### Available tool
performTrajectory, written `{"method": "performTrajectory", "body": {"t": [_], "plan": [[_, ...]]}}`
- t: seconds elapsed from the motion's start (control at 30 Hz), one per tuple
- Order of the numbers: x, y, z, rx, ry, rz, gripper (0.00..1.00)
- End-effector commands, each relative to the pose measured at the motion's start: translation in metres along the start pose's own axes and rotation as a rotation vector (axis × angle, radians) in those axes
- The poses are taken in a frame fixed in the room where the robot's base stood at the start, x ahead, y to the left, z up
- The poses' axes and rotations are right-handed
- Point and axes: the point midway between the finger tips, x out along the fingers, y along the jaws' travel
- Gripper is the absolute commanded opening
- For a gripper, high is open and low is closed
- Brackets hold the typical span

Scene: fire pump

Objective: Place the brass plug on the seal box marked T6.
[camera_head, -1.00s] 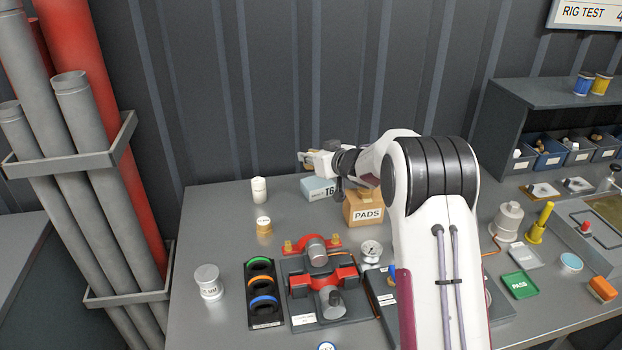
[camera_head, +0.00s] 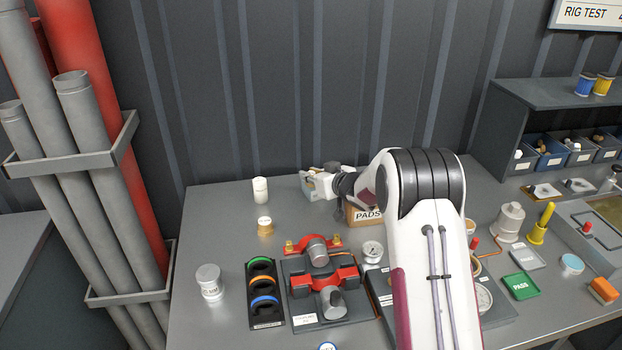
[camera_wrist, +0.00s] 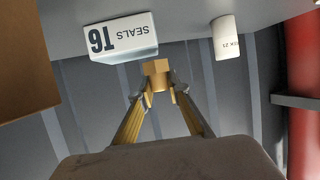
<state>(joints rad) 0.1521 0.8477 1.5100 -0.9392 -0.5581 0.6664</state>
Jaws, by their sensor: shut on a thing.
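The brass plug (camera_wrist: 157,72) shows between my fingertips in the wrist view, a small golden block-like piece. My gripper (camera_wrist: 153,95) is shut on it; in the head view it (camera_head: 306,177) is low over the back of the bench. The seal box marked T6 (camera_wrist: 122,40) is a white carton, upside down in the wrist view, just beyond the plug and to the left. In the head view my gripper hides most of the box (camera_head: 318,191). I cannot tell whether the plug touches the box.
A white cylinder (camera_wrist: 227,38) stands beside the box, also in the head view (camera_head: 260,190). The brown PADS carton (camera_head: 366,215) is close on the other side.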

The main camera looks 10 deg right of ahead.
Motion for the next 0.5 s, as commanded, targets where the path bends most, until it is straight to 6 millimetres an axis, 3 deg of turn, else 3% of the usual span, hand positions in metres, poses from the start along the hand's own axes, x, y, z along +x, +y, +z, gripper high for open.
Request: {"method": "performTrajectory", "body": {"t": [0.17,0.5], "plan": [[0.0047,-0.0001,0.0113,0.0,0.001,0.0,0.0],[0.0052,0.0,0.0126,0.0,0.001,0.0,0.0]]}}
